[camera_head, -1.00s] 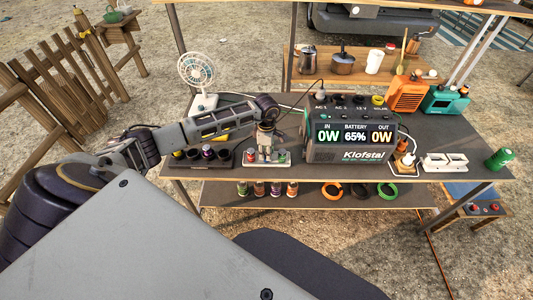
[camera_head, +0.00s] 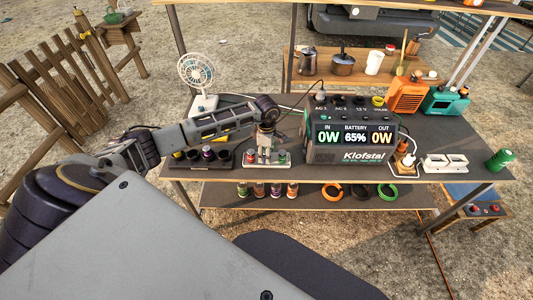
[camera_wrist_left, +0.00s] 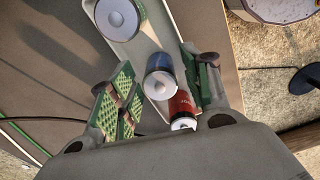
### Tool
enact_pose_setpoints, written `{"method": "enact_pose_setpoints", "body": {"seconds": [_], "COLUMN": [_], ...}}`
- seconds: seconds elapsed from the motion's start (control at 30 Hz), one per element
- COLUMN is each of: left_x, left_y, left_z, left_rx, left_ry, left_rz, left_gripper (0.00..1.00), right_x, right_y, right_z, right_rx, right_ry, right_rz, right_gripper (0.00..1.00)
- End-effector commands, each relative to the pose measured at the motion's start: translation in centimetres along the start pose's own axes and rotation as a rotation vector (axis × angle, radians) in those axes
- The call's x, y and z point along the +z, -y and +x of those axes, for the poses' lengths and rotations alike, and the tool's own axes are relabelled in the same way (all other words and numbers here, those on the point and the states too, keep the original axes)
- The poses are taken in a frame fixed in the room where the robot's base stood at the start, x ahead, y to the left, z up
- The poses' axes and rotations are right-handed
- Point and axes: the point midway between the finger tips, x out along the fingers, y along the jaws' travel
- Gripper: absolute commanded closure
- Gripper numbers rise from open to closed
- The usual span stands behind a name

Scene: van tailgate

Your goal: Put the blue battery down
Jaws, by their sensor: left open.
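The blue battery (camera_wrist_left: 160,80) stands end-up on the pale tray (camera_wrist_left: 151,42) in the left wrist view, between the green-padded fingers of my left gripper (camera_wrist_left: 157,90). The fingers are open, with a clear gap on the battery's left side. A red battery (camera_wrist_left: 183,106) is close beside it, near the right finger. A larger round pale end (camera_wrist_left: 117,18) shows at the tray's far part. In the head view, my left gripper (camera_head: 266,153) is over the small white tray (camera_head: 249,162), hiding the blue battery. A green battery (camera_head: 282,156) shows at its right. My right gripper is not visible.
The Klofstal power station (camera_head: 352,137) stands close right of my left gripper. A dark holder (camera_head: 225,166) with several batteries is to the left, and a white fan (camera_head: 197,75) stands behind it. A white double-slot holder (camera_head: 445,163) and a green can (camera_head: 499,160) are farther right.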

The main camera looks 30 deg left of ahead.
Motion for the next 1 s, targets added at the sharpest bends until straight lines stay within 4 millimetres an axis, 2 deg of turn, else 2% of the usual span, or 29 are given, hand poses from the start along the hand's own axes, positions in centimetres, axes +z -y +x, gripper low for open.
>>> {"method": "enact_pose_setpoints", "body": {"seconds": [0.13, 0.27, 0.8, 1.0], "left_x": [0.0, 0.0, 0.0, 0.0], "left_y": [0.0, -0.1, -0.1, -0.1], "left_z": [-0.4, -1.6, -9.3, -11.4], "left_rx": [0.0, 0.003, 0.003, 0.002], "left_ry": [0.0, 0.0, 0.001, 0.001], "left_rz": [0.0, 0.001, 0.001, 0.0], "left_gripper": [0.52, 0.52, 0.52, 0.52], "right_x": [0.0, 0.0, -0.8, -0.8], "right_y": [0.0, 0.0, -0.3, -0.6], "right_z": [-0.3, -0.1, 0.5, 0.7], "right_rx": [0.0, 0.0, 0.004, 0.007], "right_ry": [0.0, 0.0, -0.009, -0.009], "right_rz": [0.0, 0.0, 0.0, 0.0], "right_gripper": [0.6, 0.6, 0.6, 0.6]}}
